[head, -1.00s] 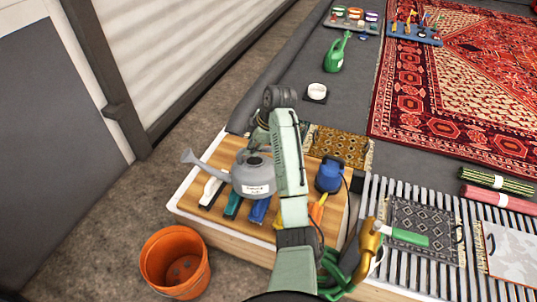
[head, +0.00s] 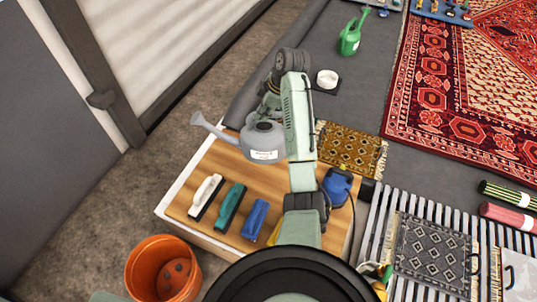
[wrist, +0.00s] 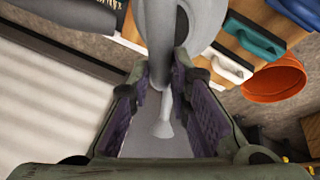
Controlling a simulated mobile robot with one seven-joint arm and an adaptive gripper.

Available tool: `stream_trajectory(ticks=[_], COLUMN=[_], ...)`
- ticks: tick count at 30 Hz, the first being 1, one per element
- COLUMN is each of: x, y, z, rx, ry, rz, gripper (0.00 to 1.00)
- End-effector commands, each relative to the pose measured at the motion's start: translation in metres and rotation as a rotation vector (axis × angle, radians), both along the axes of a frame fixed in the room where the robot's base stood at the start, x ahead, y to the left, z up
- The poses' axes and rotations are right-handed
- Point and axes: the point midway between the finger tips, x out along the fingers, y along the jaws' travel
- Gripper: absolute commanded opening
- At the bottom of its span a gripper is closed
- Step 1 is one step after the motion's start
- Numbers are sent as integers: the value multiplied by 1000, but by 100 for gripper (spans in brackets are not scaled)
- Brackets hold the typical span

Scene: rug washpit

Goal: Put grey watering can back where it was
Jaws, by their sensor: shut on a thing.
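The grey watering can (head: 265,142) hangs upright over the back left part of the wooden board (head: 200,168), its spout pointing left. My gripper (head: 268,108) is behind the can and partly hidden by my arm. In the wrist view my gripper (wrist: 163,100) is closed around the can's grey handle, and the can's body (wrist: 208,20) fills the top. The can's underside is hidden, so its height above the board is hard to tell.
White, teal (head: 230,206) and blue (head: 255,219) brushes lie on the board's front. A blue pump-like object (head: 338,184) stands at its right. An orange bucket (head: 162,268) is on the floor at front left. A green watering can (head: 350,36) and white bowl (head: 327,80) stand behind.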

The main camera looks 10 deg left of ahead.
Motion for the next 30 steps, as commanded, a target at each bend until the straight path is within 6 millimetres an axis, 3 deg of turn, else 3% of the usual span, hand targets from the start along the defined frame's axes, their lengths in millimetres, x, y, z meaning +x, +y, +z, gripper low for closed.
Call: stream_trajectory(ticks=[5, 15, 30], x=[0, 0, 0], y=[0, 0, 0], z=[-4, -56, -98], rx=[2, 1, 1], ry=[-1, -1, -4], rz=[0, 0, 1], gripper=[0, 0, 0])
